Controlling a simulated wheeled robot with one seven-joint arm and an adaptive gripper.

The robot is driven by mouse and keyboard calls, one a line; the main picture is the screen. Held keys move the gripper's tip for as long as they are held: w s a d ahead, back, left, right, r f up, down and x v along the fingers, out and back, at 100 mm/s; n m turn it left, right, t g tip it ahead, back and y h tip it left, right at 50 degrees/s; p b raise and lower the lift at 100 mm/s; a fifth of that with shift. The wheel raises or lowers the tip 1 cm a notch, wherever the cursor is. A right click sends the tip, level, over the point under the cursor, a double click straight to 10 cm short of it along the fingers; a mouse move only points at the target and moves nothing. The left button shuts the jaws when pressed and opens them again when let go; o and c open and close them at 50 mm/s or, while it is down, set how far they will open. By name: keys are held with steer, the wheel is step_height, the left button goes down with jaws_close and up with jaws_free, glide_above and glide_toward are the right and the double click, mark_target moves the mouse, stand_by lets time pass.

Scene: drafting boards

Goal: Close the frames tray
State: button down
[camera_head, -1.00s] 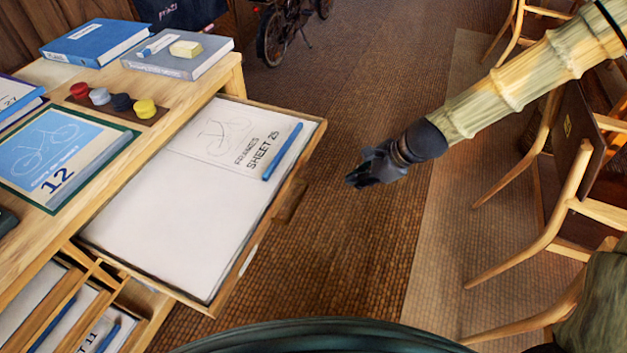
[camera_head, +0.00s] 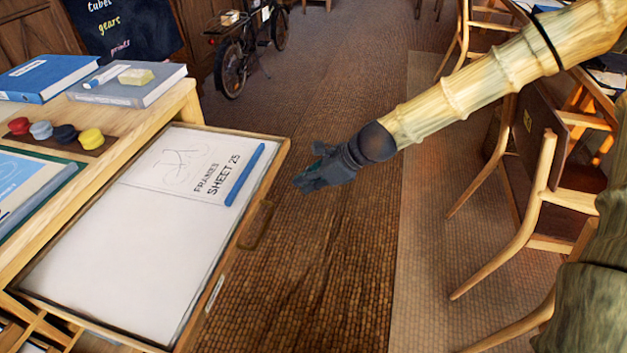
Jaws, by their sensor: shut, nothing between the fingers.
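The frames tray (camera_head: 107,277) is a wide wooden drawer pulled out from the desk on the left. In it lie a white sheet marked "FRAMES SHEET 25" (camera_head: 120,235) with a bicycle drawing, and a blue pencil-like stick (camera_head: 245,174). A brown handle (camera_head: 256,225) sits on the tray's front edge. My gripper (camera_head: 302,183) is dark, shut and empty. In the picture it is right of the tray's front, near the handle but apart from it.
The wooden desk (camera_head: 160,113) carries books, several coloured round pieces (camera_head: 66,133) and a framed sheet. Chairs (camera_head: 545,190) stand on the right. A bicycle (camera_head: 245,50) and a dark board (camera_head: 125,30) are at the back. The floor between desk and chairs is clear.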

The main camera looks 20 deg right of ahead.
steer(key=w+a+f+b, duration=0.2)
steer(key=w+a+f, duration=0.1)
steer(key=a, duration=0.3)
steer(key=shift+w+a+f, duration=0.15)
steer(key=shift+w+a, duration=0.1)
steer(key=shift+w, duration=0.1)
